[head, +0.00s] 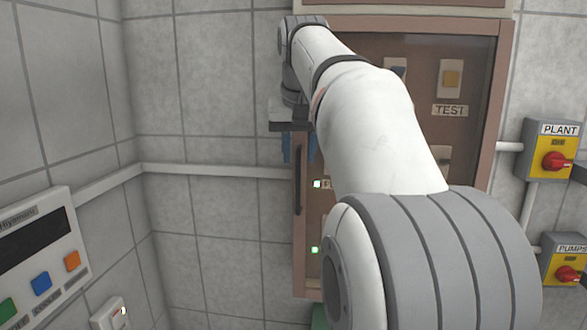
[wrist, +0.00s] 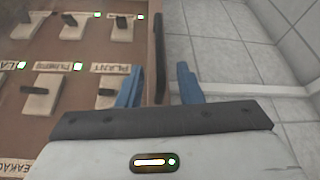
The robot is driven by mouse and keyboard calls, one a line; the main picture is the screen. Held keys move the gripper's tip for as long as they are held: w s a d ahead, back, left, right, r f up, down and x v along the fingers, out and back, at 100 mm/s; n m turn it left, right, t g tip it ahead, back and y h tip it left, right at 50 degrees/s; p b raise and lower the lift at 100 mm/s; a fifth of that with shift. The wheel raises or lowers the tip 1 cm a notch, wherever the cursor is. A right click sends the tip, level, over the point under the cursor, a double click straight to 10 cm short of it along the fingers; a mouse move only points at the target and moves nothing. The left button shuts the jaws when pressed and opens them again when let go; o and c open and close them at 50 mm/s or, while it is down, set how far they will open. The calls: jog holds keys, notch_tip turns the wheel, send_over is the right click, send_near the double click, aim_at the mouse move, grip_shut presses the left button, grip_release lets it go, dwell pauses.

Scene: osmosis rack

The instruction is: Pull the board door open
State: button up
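The board door (head: 310,276) is a brown-framed panel on the tiled wall, and it looks shut or nearly so. Its dark vertical bar handle (head: 298,182) is on the left edge. It also shows in the wrist view (wrist: 160,50), running between the two blue fingers. My gripper (head: 298,148) is at the handle's upper part. In the wrist view my gripper (wrist: 159,86) is open, with one finger on each side of the handle and a visible gap to each. I cannot tell how deep the handle sits between them. My arm hides much of the board.
Behind the door are labelled switches (wrist: 119,27) and green lights. Yellow boxes with red knobs, PLANT (head: 550,150) and PUMPS (head: 566,260), are on the right wall. A control panel (head: 40,255) is at the left. The tiled wall left of the door is clear except for a conduit (head: 215,171).

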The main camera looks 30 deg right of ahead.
aim_at(298, 162)
jog(key=x, duration=0.5)
jog(key=shift+w+f, duration=0.1)
jog(key=shift+f, duration=0.3)
jog(key=shift+c, duration=0.5)
grip_shut()
jog(key=shift+d, duration=0.1)
